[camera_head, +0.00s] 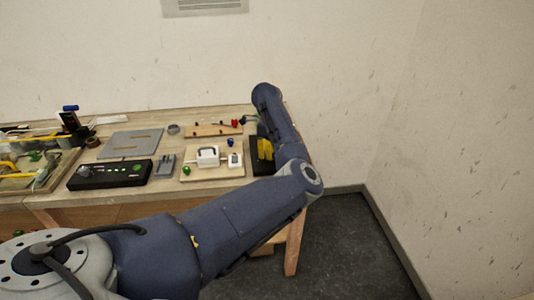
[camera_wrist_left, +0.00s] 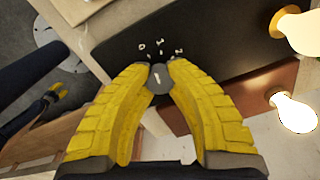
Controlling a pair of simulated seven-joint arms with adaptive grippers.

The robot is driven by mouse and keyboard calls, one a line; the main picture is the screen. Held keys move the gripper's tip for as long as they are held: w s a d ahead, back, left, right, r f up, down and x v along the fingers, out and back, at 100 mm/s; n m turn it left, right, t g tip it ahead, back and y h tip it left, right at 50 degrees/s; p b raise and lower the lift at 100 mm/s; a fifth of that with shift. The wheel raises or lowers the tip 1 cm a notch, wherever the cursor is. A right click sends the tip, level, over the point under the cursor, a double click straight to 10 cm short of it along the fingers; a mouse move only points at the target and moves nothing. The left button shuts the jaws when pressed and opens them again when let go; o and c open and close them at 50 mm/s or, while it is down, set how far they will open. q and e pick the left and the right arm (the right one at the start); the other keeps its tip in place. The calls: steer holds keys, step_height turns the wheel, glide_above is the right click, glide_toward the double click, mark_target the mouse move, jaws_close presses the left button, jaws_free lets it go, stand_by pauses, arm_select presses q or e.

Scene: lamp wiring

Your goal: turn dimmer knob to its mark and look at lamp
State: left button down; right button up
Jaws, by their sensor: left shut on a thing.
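My left gripper (camera_wrist_left: 158,72) has its yellow fingers shut on a dark grey round dimmer knob (camera_wrist_left: 159,80). The knob has a short white pointer line and sits on a black panel (camera_wrist_left: 215,45) with small white marks beyond it. Whether the pointer meets a mark is hard to tell. Two bulbs show at the right of the wrist view: a cream-white one (camera_wrist_left: 303,32) and a brighter, glowing white one (camera_wrist_left: 294,112). In the head view my left gripper (camera_head: 263,149) is at the black box (camera_head: 254,168) on the bench's right end. Small yellow fingers, apparently my right gripper (camera_wrist_left: 59,92), show far off.
A black box with a green button (camera_head: 110,174), a grey plate (camera_head: 131,143) and a wooden board with a white block (camera_head: 208,157) lie on the bench (camera_head: 190,116). Cluttered trays stand at left. My left arm crosses the bench's front right.

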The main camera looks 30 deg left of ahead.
arm_select(q)
steer(key=shift+n, duration=2.2)
steer(key=c, duration=1.1)
jaws_free()
step_height(320, 180, up, 12)
